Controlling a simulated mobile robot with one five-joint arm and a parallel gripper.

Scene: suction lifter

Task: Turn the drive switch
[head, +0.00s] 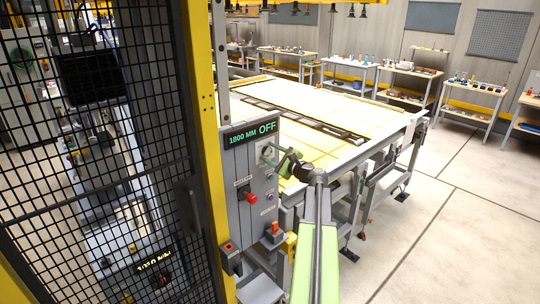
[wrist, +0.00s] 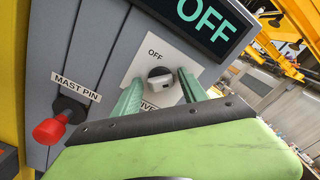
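The drive switch is a dark grey rotary knob (wrist: 160,77) on a white plate (wrist: 146,62) marked "OFF", with "DRIVE" below partly hidden by my gripper. The white plate also shows on the grey control panel (head: 241,165) in the head view. A display (wrist: 209,17) above it reads "OFF"; in the head view the display (head: 252,134) reads "1800 MM OFF". My gripper (wrist: 159,79) is open, its two green fingers on either side of the knob, with visible gaps to it. Whether the fingertips reach past the knob's face I cannot tell. In the head view my gripper (head: 276,157) is at the panel.
A red knob (wrist: 50,131) labelled "MAST PIN" sits lower left of the switch. Yellow posts (head: 197,100) and a black mesh fence (head: 110,150) stand left of the panel. A large yellow-topped table (head: 310,105) lies behind. The floor at right (head: 450,210) is clear.

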